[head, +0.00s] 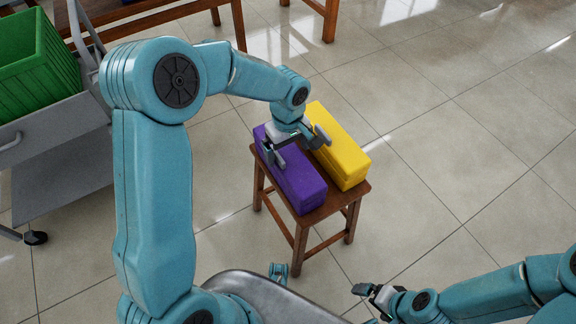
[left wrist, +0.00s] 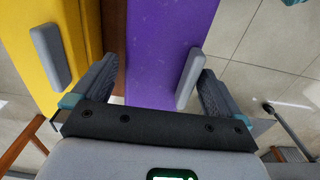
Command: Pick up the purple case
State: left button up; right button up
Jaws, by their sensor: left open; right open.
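The purple case (head: 290,172) is a long box lying on a small brown wooden stool (head: 312,216). The yellow case (head: 338,150) lies beside it, to the right. My left gripper (head: 298,146) is open above the two cases. In the left wrist view the purple case (left wrist: 158,45) shows between its fingers. One fingertip overlaps the purple case's outer edge and the other appears over the yellow case (left wrist: 38,70). I cannot tell whether either finger touches. My right gripper (head: 368,298) is open and empty, low at the lower right, away from the stool.
A grey cart (head: 62,140) with a green crate (head: 36,72) stands at the left. Wooden furniture (head: 222,10) stands at the back. The tiled floor (head: 450,130) right of the stool is clear.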

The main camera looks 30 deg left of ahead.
aim_at(288, 154)
pick_arm(q)
notch_tip(288, 154, down, 3)
jog(key=shift+f, duration=0.15)
jog(key=c, duration=0.9)
notch_tip(288, 154, up, 20)
jog(key=p, duration=0.4)
jog(key=shift+p, duration=0.3)
